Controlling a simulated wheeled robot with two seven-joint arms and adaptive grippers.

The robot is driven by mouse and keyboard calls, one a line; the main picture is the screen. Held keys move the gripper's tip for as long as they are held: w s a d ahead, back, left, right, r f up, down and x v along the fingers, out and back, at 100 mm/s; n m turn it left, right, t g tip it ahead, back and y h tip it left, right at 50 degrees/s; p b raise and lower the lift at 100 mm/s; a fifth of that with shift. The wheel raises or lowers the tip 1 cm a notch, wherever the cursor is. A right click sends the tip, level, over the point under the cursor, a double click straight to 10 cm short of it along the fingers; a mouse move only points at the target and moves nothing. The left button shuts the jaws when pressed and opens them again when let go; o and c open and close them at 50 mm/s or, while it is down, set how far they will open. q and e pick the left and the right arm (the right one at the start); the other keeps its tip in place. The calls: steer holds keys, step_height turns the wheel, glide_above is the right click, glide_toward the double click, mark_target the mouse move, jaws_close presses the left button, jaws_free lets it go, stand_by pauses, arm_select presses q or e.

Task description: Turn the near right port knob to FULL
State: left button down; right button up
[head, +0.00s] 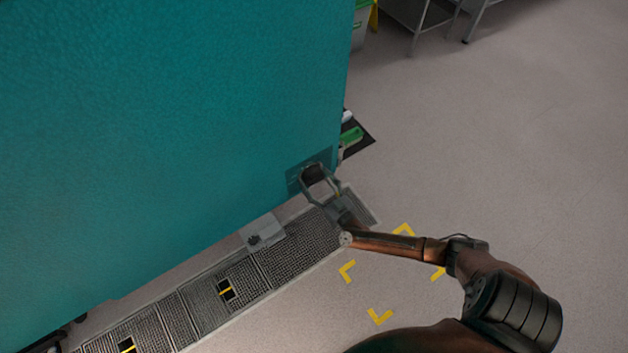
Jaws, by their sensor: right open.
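The teal chamber wall (170,120) fills the left of the head view. Near its lower right corner is a dark plate (294,177). A small dark, knob-like part (314,172) shows at this plate. My right gripper (315,179) reaches in from the lower right, with its fingers spread around or just in front of that part. I cannot tell whether they touch it. The part's pointer and any markings are too small or hidden to read. My left gripper is not in view.
A grey bracket with a small dark fitting (263,232) sits at the wall's lower edge. Metal grating (300,243) runs along the floor there. A green-handled item (350,136) lies on a dark mat past the corner. Open floor (500,150) lies to the right.

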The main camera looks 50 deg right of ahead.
steer(key=shift+c, duration=0.5)
steer(key=c, duration=0.8)
steer(key=shift+c, duration=0.2)
